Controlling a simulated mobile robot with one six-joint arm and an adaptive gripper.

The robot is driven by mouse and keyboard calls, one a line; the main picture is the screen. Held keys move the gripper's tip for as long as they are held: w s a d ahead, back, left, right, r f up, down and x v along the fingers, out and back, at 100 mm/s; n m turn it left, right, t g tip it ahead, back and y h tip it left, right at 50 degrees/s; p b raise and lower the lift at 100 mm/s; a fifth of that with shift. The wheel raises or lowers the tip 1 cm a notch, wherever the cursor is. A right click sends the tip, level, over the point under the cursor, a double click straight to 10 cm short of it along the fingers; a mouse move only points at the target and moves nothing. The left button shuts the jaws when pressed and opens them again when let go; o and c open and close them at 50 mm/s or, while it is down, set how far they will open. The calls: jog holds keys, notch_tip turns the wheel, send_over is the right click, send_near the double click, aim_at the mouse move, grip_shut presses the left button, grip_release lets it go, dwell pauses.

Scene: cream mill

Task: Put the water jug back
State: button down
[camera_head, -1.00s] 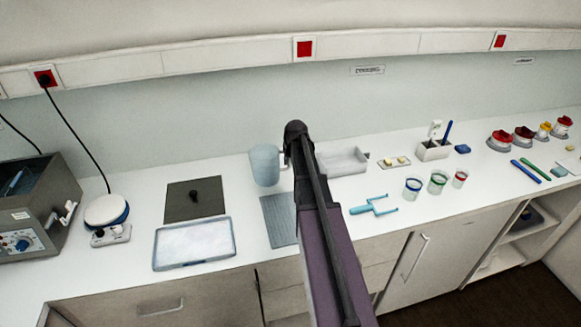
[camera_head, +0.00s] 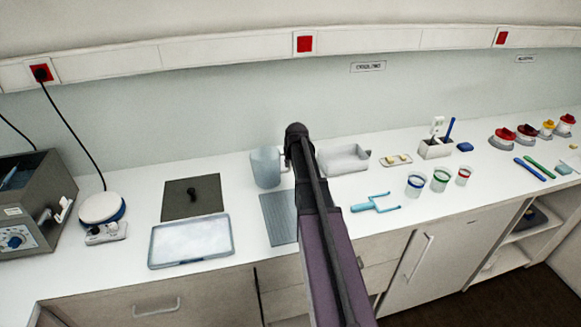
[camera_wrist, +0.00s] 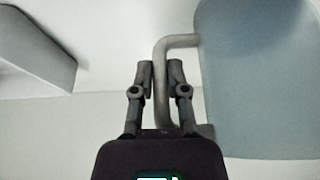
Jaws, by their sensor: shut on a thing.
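The water jug (camera_head: 265,168) is a pale blue-grey, translucent vessel at the back of the counter, just left of my arm in the head view. It looks upright. In the wrist view its body (camera_wrist: 260,80) fills the right side, and its grey handle (camera_wrist: 180,42) runs down between the fingers. My gripper (camera_wrist: 160,68) is shut on this handle. In the head view my arm hides the fingers and most of the handle. I cannot tell whether the jug's base touches the counter.
A grey ribbed mat (camera_head: 278,220) lies in front of the jug. A dark board (camera_head: 180,205) and a shallow tray (camera_head: 165,260) are to the left. A white tub (camera_head: 344,160) stands close on the right, with several cups beyond. The wall is close behind.

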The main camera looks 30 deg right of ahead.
jog(key=shift+f, duration=0.1)
dwell(0.3)
jog(key=c, duration=0.6)
grip_release()
jog(key=shift+c, duration=0.2)
jog(key=p+v, duration=1.1)
jog(key=v, duration=0.1)
dwell(0.6)
jog(key=s+a+n+g, duration=0.1)
jog(key=s+a, duration=0.5)
jog(key=a, duration=0.4)
jog(key=s+a+n+g, duration=0.1)
jog(key=s+a+g, duration=0.1)
jog(key=s+a, duration=0.4)
jog(key=s+a+f+n+g+y, duration=0.1)
jog(key=s+a, duration=0.5)
jog(key=a, duration=0.8)
jog(key=shift+s, duration=0.3)
